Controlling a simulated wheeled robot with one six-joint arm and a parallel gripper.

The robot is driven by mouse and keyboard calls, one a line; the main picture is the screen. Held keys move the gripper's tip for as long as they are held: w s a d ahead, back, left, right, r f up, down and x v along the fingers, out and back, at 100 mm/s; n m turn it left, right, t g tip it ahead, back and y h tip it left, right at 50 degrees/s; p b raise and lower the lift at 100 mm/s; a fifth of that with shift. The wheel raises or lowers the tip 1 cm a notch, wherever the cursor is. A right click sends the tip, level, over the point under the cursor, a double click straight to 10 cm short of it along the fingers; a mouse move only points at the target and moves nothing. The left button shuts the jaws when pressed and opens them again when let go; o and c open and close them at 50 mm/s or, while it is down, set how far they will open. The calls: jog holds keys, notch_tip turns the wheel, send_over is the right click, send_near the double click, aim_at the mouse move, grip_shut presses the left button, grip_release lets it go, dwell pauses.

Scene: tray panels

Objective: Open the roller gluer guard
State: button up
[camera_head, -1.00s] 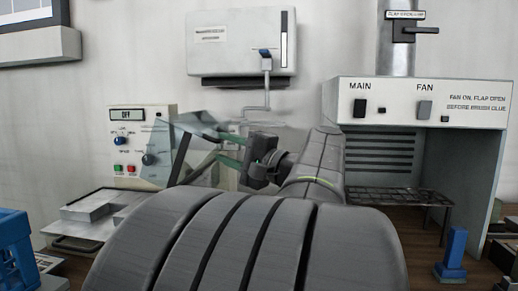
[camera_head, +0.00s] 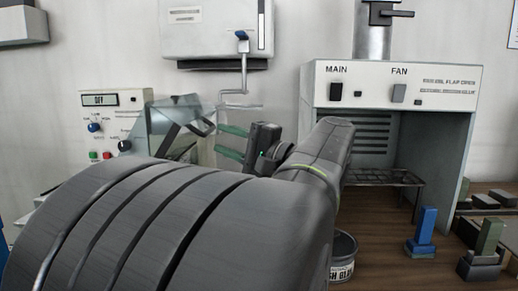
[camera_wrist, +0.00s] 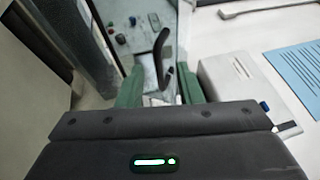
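The roller gluer (camera_head: 116,126) stands at the left in the head view, with an OFF display, knobs and buttons. Its clear guard (camera_head: 165,119) with a dark frame slants beside it. A dark handle-like bar (camera_head: 202,127) juts toward my gripper. My gripper (camera_head: 231,142) is open, its green fingers just right of the bar and apart from each other. In the wrist view, a dark curved handle (camera_wrist: 164,55) shows between and beyond the two fingers (camera_wrist: 160,90). I cannot tell whether they touch it. My arm hides the gluer's lower part.
A wall dispenser (camera_head: 215,28) with a hanging lever is above. A fume hood (camera_head: 392,75) with MAIN and FAN switches stands right. A blue block (camera_head: 425,228), a green block (camera_head: 489,237) and a can (camera_head: 343,262) stand on the bench. The wrist view shows a blue sheet (camera_wrist: 296,68).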

jog(key=p+v, duration=0.1)
jog(key=v, duration=0.7)
jog(key=shift+c, duration=0.2)
